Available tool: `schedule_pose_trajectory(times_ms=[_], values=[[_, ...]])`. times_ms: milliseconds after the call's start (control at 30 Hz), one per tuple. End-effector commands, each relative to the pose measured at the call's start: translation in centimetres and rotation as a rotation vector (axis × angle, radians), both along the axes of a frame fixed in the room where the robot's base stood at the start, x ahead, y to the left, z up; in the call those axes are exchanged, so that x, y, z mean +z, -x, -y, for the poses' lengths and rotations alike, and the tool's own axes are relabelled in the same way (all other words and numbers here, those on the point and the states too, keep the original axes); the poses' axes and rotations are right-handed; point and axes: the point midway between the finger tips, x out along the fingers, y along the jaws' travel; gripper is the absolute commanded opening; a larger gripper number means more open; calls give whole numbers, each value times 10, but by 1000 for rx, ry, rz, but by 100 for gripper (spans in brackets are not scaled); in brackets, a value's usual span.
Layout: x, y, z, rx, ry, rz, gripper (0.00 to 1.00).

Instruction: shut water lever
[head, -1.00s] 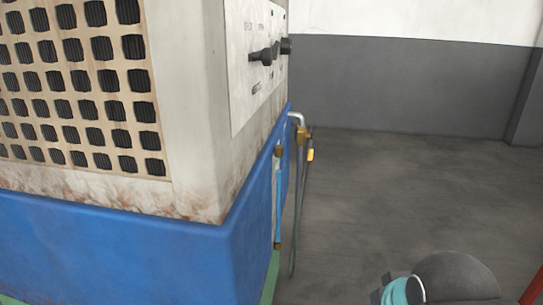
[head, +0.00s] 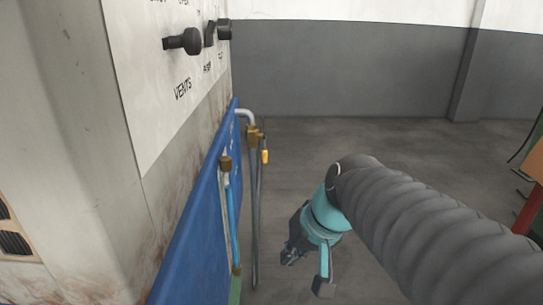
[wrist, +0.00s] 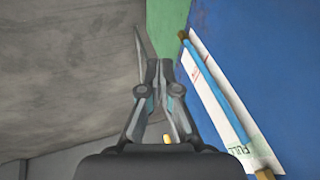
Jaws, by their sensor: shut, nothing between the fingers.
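A small valve (head: 254,134) with a yellow-ended lever (head: 265,156) sits on a pipe at the blue tank's far end. The yellow end hangs down beside the grey pipe. My gripper (head: 291,252) is lower and right of the valve in the head view, apart from the tank. In the wrist view my gripper (wrist: 158,68) is shut and empty, its fingers partly overlapping the thin grey pipe (wrist: 141,45). A small yellow bit (wrist: 167,139) shows at the gripper's base, probably the lever end; the rest of the valve is hidden there.
The blue tank (head: 192,252) carries a blue sight tube (head: 232,215) with brass ends; it also shows in the wrist view (wrist: 218,95). Above is a white panel with a vents knob (head: 183,41) and other dark knobs. Grey floor (head: 400,140) lies open to the right.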

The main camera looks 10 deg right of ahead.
Motion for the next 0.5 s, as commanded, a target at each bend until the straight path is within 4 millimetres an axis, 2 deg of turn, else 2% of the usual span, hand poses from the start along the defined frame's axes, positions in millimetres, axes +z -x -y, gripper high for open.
schedule_pose_trajectory(times_ms=[33,233,500], values=[[-3,-14,-3,-11,-53,-21,0],[4,-69,-14,-51,-271,-60,0],[12,-154,-7,-107,-572,-47,0]])
